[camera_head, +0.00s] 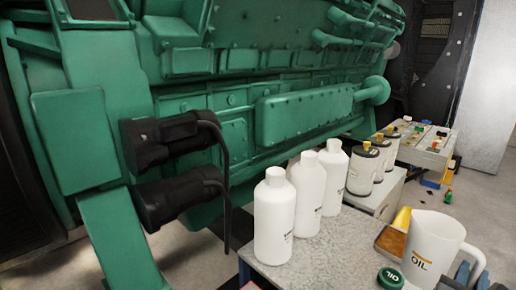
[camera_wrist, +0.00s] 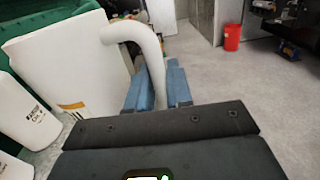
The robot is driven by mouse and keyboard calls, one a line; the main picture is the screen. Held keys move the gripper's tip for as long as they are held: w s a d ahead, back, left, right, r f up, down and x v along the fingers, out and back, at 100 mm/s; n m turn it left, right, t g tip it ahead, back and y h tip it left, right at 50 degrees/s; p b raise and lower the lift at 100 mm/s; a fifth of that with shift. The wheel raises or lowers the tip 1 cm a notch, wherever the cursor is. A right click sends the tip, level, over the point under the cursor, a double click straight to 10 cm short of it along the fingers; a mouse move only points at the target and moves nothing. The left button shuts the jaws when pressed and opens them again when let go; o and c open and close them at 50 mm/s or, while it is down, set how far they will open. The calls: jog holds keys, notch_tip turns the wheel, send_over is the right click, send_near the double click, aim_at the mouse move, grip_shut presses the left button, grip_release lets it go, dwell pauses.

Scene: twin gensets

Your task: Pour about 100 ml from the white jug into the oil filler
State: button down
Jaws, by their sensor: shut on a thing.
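The white jug (camera_head: 432,252) with an OIL label stands upright at the lower right of the head view, at the table's edge. In the wrist view the jug (camera_wrist: 75,65) fills the upper left, with its handle (camera_wrist: 148,45) running down between my fingers. My gripper (camera_wrist: 157,88) has blue fingers shut on the jug's handle. It also shows at the bottom right of the head view (camera_head: 472,278). A dark green cap marked OIL (camera_head: 390,278) lies left of the jug. I cannot pick out the oil filler opening on the green engine (camera_head: 300,110). The jug's contents are hidden.
Several white bottles (camera_head: 273,218) stand in a row on the grey table (camera_head: 330,262), left of the jug. Black cylinders (camera_head: 165,140) jut from the engine. A red bin (camera_wrist: 232,37) stands on open floor.

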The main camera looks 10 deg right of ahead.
aim_at(417, 283)
jog(key=w+a+f+n+t+y, duration=0.2)
jog(key=a, duration=0.1)
jog(key=w+a+f+n+t+y, duration=0.1)
jog(key=w+a+f+n+t, duration=0.1)
jog(key=w+a+f, duration=0.1)
jog(key=shift+w+f+y, duration=0.1)
jog(key=shift+y, duration=0.3)
jog(key=w+a+f+n+t+y, duration=0.1)
jog(key=a+f+n+y, duration=0.1)
jog(key=a, duration=0.3)
jog(key=w+a+f+n+t+y, duration=0.1)
jog(key=a+f+n+t+y, duration=0.1)
jog(key=a+f+n+y, duration=0.1)
jog(key=w+a+f+n+t+y+b, duration=0.1)
jog(key=a+f+n+y, duration=0.1)
jog(key=a+y, duration=0.4)
jog(key=shift+w+a+f+n, duration=0.2)
jog(key=shift+a+f+n, duration=0.2)
jog(key=shift+a+f, duration=0.85)
jog(key=shift+a+r, duration=0.3)
jog(key=shift+r, duration=0.05)
